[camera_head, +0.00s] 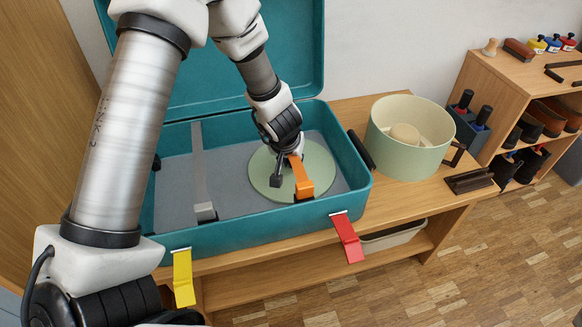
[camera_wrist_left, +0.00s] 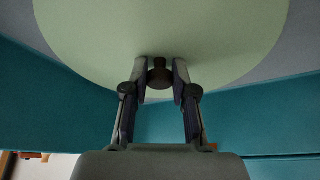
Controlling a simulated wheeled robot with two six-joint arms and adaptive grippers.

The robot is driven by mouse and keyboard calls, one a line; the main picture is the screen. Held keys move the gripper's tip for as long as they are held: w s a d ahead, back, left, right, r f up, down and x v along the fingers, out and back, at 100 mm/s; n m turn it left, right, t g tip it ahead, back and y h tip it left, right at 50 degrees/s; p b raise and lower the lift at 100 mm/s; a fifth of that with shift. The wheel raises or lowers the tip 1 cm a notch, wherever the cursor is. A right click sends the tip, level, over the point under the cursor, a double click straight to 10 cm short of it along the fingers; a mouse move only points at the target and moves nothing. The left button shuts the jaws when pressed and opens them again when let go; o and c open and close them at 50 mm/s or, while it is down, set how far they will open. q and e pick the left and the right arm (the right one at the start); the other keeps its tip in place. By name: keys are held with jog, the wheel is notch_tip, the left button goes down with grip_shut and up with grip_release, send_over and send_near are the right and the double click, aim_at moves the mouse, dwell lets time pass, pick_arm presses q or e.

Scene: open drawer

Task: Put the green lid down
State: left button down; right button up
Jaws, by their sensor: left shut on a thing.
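The green lid (camera_head: 318,164) is a flat pale disc in the right half of the open teal case (camera_head: 262,236). It lies within the case walls, over the grey floor; I cannot tell whether it touches the floor. My left gripper (camera_head: 284,174) is above the lid, its fingers pointing down. In the left wrist view the lid (camera_wrist_left: 90,35) fills the top, and my left gripper (camera_wrist_left: 160,66) is shut on its dark knob (camera_wrist_left: 160,77), one finger on each side. In the head view the gripper hides the knob. My right gripper is not in view.
An orange piece (camera_head: 303,188) stands by the gripper, over the lid. A grey strap (camera_head: 199,165) crosses the case's left part. Yellow (camera_head: 183,279) and red (camera_head: 348,240) latches hang in front. A pale green pot (camera_head: 388,150) stands right of the case, near a dark bracket (camera_head: 470,181).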

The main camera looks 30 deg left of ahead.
pick_arm(q)
jog(key=shift+s+f, duration=0.1)
jog(key=c, duration=0.9)
grip_release()
jog(key=shift+c, duration=0.2)
jog(key=p+v, duration=0.7)
jog(key=v, duration=0.5)
jog(key=shift+r+p, duration=0.3)
